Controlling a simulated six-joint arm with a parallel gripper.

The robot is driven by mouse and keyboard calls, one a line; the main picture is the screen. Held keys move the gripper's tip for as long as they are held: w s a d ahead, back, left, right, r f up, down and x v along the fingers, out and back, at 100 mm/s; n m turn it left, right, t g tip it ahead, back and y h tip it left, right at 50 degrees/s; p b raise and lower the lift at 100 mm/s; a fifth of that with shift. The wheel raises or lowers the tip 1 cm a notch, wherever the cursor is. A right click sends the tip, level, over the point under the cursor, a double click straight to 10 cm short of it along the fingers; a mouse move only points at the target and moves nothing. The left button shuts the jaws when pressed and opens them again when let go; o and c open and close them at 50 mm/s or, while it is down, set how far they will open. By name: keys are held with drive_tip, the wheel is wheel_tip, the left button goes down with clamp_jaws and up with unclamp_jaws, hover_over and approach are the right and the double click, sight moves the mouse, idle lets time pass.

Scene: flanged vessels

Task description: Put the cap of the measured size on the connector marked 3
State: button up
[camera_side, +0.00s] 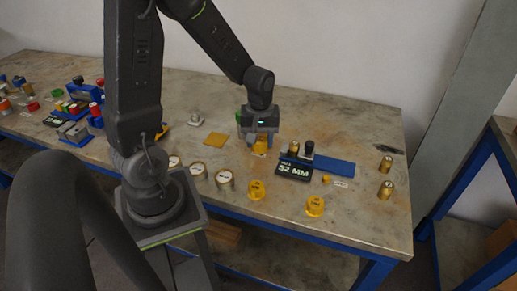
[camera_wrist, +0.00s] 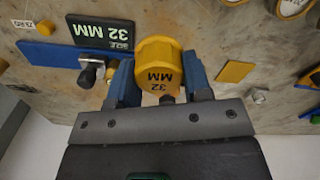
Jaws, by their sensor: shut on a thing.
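My gripper (camera_side: 259,142) is shut on a yellow cap (camera_wrist: 159,66) with 32 MM printed on its top. In the wrist view, the cap sits between my blue fingers (camera_wrist: 160,88). It also shows below my gripper in the side view (camera_side: 261,147); its exact height above the table is hard to tell. A black display (camera_side: 293,170) reads 32 MM, also in the wrist view (camera_wrist: 101,32). Two more yellow caps (camera_side: 256,190) (camera_side: 315,205) stand near the front edge. Several round pieces with pale tops (camera_side: 225,179) stand left of them. I cannot read a connector marked 3.
A blue gauge (camera_side: 333,166) lies right of my gripper, with a small yellow knob (camera_side: 326,180) near it. Two brass pieces (camera_side: 385,190) (camera_side: 386,163) stand at the right. A flat yellow plate (camera_side: 215,139) lies left. Coloured parts crowd the far left.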

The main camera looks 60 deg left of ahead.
sight(294, 142)
drive_tip(key=w+a+n, duration=0.1)
drive_tip(key=w, duration=0.3)
drive_tip(key=w+a+n, duration=0.1)
drive_tip(key=w+n, duration=0.1)
drive_tip(key=w, duration=0.3)
drive_tip(key=w+a+n, duration=0.1)
drive_tip(key=w+n, duration=0.1)
drive_tip(key=w, duration=0.2)
drive_tip(key=shift+w, duration=0.2)
drive_tip(key=shift+f, duration=2.25)
drive_tip(key=shift+f, duration=1)
drive_tip(key=o, duration=1)
drive_tip(key=shift+c, duration=0.2)
